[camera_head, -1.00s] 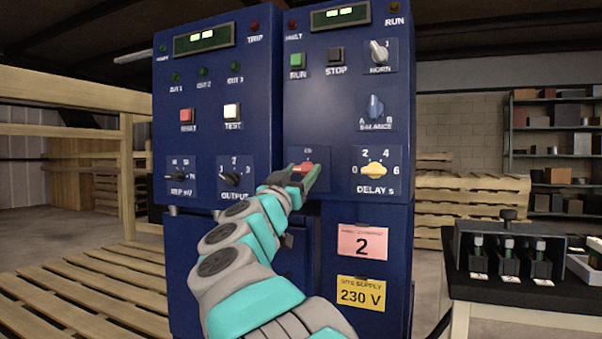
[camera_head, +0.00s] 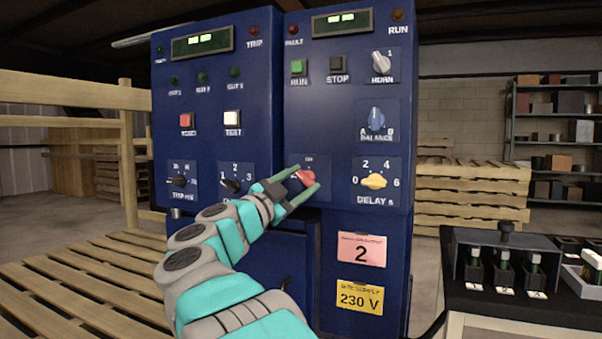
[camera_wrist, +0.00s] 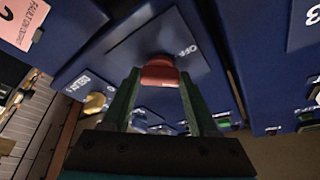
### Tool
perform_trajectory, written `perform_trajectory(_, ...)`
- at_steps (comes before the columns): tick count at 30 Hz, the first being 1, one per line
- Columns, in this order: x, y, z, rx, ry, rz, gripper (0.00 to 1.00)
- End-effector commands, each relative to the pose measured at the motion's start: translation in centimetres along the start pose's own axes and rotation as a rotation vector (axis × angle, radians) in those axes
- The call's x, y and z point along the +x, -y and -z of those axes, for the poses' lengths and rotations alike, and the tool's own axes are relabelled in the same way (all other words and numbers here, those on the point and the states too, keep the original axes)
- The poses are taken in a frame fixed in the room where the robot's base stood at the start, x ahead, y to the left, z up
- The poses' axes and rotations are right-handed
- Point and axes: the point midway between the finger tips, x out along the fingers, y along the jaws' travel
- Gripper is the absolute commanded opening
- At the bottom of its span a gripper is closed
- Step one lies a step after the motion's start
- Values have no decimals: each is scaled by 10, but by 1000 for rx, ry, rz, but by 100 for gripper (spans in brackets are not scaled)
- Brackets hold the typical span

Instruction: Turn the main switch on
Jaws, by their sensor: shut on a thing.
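The main switch is a red rotary knob (camera_head: 306,178) on the lower left of the right-hand blue cabinet (camera_head: 345,100). My gripper (camera_head: 305,182) reaches it from the lower left, with its green fingers on either side of the knob. In the wrist view the red knob (camera_wrist: 160,72) sits between the fingertips of my gripper (camera_wrist: 160,80), and the word OFF shows on the plate beside it. The gripper is shut on the knob. The knob looks tilted in the head view. The fingers and plate hide part of its markings.
A yellow DELAY knob (camera_head: 374,180) is close to the right, and a black OUTPUT knob (camera_head: 229,186) to the left. A blue BALANCE knob (camera_head: 376,118) is above right. A dark table with a fuse rack (camera_head: 503,262) stands at right, a wooden pallet (camera_head: 90,285) at left.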

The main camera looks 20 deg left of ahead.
Motion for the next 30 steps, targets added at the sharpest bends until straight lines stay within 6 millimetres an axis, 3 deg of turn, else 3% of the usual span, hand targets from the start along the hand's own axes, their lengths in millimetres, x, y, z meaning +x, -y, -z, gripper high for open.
perform_trajectory(18,0,4,0,533,2,-221,4)
perform_trajectory(30,1,3,1,756,-1,-316,4)
